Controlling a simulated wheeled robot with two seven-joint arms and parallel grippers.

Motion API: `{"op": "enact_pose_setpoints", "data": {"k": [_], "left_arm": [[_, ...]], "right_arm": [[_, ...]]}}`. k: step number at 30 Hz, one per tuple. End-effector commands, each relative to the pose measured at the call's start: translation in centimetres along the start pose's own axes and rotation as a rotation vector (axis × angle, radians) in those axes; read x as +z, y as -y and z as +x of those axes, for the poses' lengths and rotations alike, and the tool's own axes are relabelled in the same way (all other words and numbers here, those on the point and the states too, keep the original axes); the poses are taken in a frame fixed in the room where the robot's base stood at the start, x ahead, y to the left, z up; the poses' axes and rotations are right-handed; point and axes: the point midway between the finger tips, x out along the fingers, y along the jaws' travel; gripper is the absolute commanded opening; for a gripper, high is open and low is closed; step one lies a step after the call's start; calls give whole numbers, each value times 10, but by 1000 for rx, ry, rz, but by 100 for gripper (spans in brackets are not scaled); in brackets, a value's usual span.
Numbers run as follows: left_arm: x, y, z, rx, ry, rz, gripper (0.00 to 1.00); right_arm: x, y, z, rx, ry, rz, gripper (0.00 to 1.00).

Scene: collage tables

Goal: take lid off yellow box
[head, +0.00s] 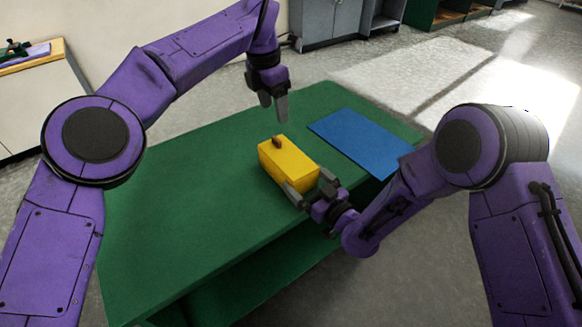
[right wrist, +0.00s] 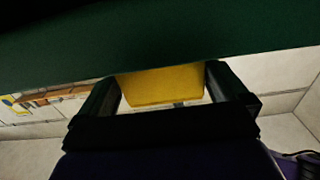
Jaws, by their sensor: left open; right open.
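The yellow box (head: 287,167) stands on the green table (head: 190,200), with a small dark brown knob (head: 277,142) on its top. The seam of a lid is hard to make out. My left gripper (head: 273,110) is open and empty, pointing down above and behind the box. My right gripper (head: 310,190) is open at the box's near right end, with its fingers on either side of that end. In the right wrist view the yellow box (right wrist: 162,85) shows between the two open fingers; whether they touch it I cannot tell.
A flat blue mat (head: 362,142) lies on the table to the right of the box. The left part of the tabletop is clear. A grey cabinet (head: 330,20) stands at the back, and a pale side table (head: 35,100) with items on it stands at far left.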

Motion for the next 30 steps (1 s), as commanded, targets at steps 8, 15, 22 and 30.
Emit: {"op": "enact_pose_setpoints", "data": {"k": [8, 15, 22, 30], "left_arm": [[1, -1, 3, -2, -3, -1, 66], [0, -1, 3, -2, -3, -1, 66], [-1, -7, -12, 25, 10, -9, 66], [-108, -121, -22, 609, -452, 43, 66]], "right_arm": [[2, -1, 16, 1, 3, 3, 100], [2, -1, 15, 1, 3, 3, 64], [3, -1, 15, 1, 5, 3, 41], [4, -1, 14, 0, 7, 3, 41]]}}
